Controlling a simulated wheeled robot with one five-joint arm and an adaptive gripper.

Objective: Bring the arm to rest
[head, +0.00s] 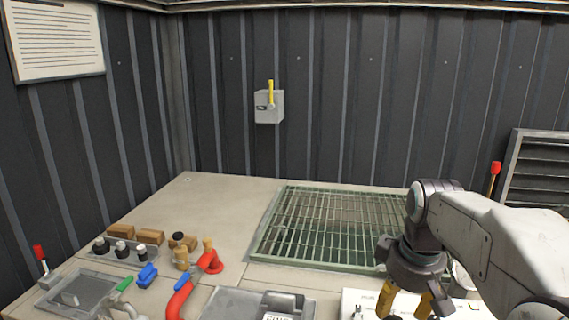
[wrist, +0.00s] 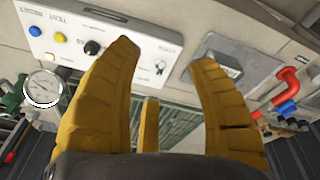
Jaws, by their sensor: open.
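My arm comes in from the right of the head view, bent at the elbow, with my gripper (head: 405,300) pointing down over the front right of the counter. Its yellow fingers are partly cut off by the lower edge there. In the wrist view my gripper (wrist: 165,90) shows its yellow fingers spread apart with nothing between them. It is open and empty. Beyond the fingers lie a white control panel (wrist: 75,35) and a grey metal plate (wrist: 205,60). I cannot tell how far the fingertips are above the panel.
A green grating (head: 325,225) is set in the counter (head: 215,215). A red pipe (head: 185,290), blue part (head: 147,276) and several brown blocks stand left. A grey box with a yellow lever (head: 270,100) hangs on the back wall. A gauge (wrist: 43,88) is beside the panel.

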